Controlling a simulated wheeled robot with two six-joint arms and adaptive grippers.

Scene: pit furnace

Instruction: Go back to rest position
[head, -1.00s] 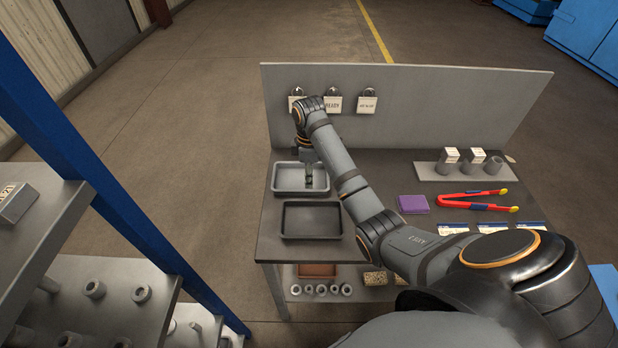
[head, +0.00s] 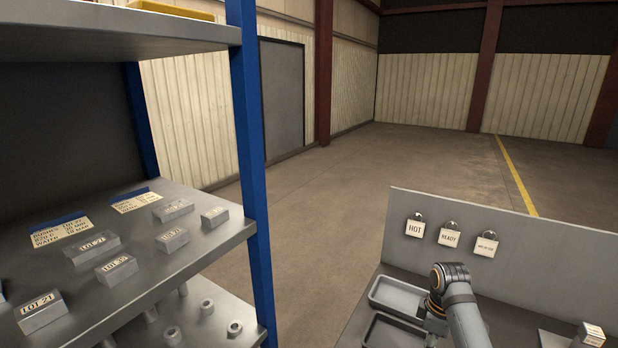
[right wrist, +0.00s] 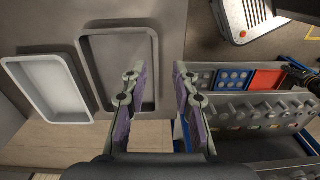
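My right gripper (right wrist: 158,95) shows in the right wrist view with its two fingers apart and nothing between them. It is above the workbench, near the dark tray (right wrist: 96,62), which looks empty. The empty light grey tray (right wrist: 45,88) lies beside it. In the head view my right arm comes down at the lower right, by the light grey tray (head: 400,296) and the dark tray (head: 392,331). The fingertips are hard to make out there. My left gripper is in neither view.
A blue-posted shelf (head: 250,150) with several labelled lot blocks stands at the left. The bench's back panel (head: 540,255) carries HOT (head: 415,228) and READY (head: 449,236) tags and a third. Open floor (head: 350,190) lies behind the bench.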

